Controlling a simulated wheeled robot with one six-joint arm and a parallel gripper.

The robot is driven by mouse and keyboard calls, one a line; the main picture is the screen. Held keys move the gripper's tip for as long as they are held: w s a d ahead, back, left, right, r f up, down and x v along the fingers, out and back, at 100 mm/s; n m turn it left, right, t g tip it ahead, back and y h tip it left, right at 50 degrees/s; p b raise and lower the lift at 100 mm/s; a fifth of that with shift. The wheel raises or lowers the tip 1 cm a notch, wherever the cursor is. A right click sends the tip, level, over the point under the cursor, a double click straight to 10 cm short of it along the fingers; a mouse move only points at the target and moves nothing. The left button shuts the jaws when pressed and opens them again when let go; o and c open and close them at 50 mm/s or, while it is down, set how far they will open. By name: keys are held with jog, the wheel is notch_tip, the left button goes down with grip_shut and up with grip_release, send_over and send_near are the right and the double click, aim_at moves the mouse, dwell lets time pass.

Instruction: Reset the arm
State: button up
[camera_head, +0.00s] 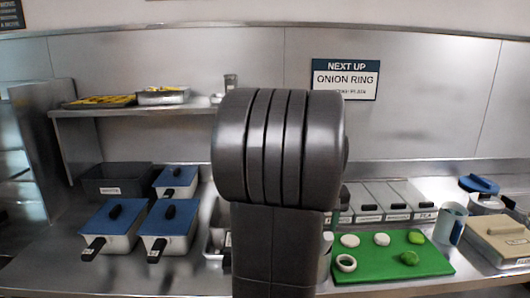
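A thick dark grey link of my own arm (280,150) stands upright in the middle of the head view, with its ribbed rounded top highest. My gripper does not show in this view. The arm hides the middle of the steel counter and part of the back wall behind it.
Blue-lidded containers (171,218) with black handles stand at the left. A steel shelf (190,107) holds trays of yellow food. At the right lie a green board (395,268) with white and green pieces, a mug (451,224), a beige-lidded box (500,238) and several lidded bins (385,200).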

jog(key=shift+r+p, duration=0.5)
jog(key=shift+r, duration=1.15)
